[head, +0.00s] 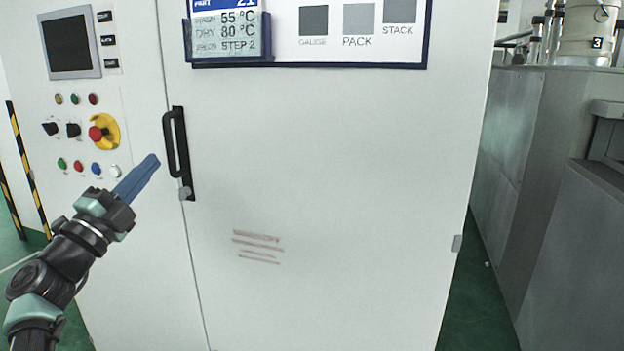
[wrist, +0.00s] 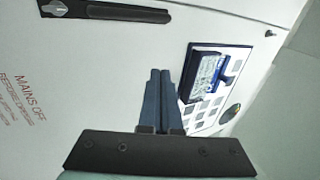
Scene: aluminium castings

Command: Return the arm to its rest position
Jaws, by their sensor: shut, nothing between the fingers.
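My gripper (head: 152,163) reaches up from the lower left in the head view, in front of a white cabinet (head: 330,150). Its blue fingers are together and hold nothing; they also show together in the wrist view (wrist: 160,74). In the head view the fingertips appear just left of the black door handle (head: 178,150). I cannot tell how far they are from the cabinet face. In the wrist view the handle (wrist: 128,13) lies along the top, apart from the fingers. The cabinet door looks closed.
Left of the handle is a control panel with a dark screen (head: 70,46), several coloured buttons and a red knob on yellow (head: 97,133). Grey machinery (head: 575,220) stands right; green floor (head: 470,290) shows between.

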